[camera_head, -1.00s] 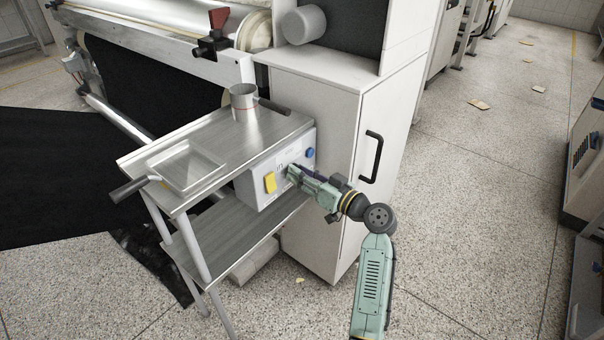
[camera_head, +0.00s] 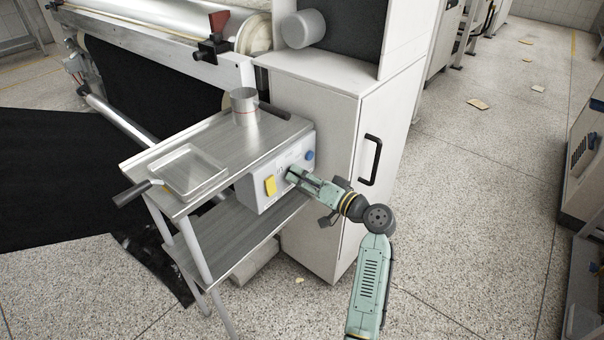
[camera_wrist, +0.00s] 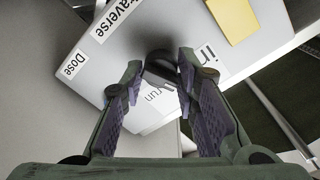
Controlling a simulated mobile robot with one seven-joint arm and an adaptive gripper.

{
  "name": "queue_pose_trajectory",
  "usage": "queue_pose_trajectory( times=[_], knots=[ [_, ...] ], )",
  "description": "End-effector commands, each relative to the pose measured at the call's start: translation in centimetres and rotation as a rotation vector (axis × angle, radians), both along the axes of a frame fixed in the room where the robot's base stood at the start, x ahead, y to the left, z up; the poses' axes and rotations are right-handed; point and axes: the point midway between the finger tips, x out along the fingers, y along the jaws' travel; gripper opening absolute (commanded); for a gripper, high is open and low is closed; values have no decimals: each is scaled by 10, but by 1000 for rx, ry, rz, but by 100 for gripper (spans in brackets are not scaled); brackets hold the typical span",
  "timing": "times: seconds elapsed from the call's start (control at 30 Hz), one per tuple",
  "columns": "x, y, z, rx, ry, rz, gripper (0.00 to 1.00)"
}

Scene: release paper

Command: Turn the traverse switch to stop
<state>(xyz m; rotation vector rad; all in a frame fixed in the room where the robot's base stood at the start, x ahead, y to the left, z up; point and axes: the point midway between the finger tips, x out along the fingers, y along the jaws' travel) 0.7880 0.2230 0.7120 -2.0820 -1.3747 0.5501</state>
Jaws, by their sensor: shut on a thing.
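The traverse switch is a dark knob (camera_wrist: 158,66) on the front of a light grey control box (camera_head: 254,196) under the cart's top. In the wrist view, the box face (camera_wrist: 135,52) appears tilted, with labels reading "Traverse", "Dose" and "run" around the knob. Part of another label is covered by a fingertip. My gripper (camera_head: 291,174) reaches the box from the right. In the wrist view, my gripper (camera_wrist: 160,78) has its two fingers around the knob, shut on it. The knob's pointing direction cannot be told.
A yellow piece (camera_head: 270,185) and a blue button (camera_head: 309,155) sit on the box's face. A metal cup (camera_head: 244,107) and a shallow pan (camera_head: 187,172) stand on the cart top. A white cabinet (camera_head: 330,130) with a black handle is close behind my arm.

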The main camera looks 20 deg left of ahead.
Motion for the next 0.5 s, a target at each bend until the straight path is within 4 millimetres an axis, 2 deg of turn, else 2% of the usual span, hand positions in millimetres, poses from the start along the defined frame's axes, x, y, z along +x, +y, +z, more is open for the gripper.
queue_pose_trajectory(
  times=[0.2,0.5],
  knots=[
    [-1,2,3,58,163,5,0],
    [-1,2,2,113,315,6,0]
  ],
)
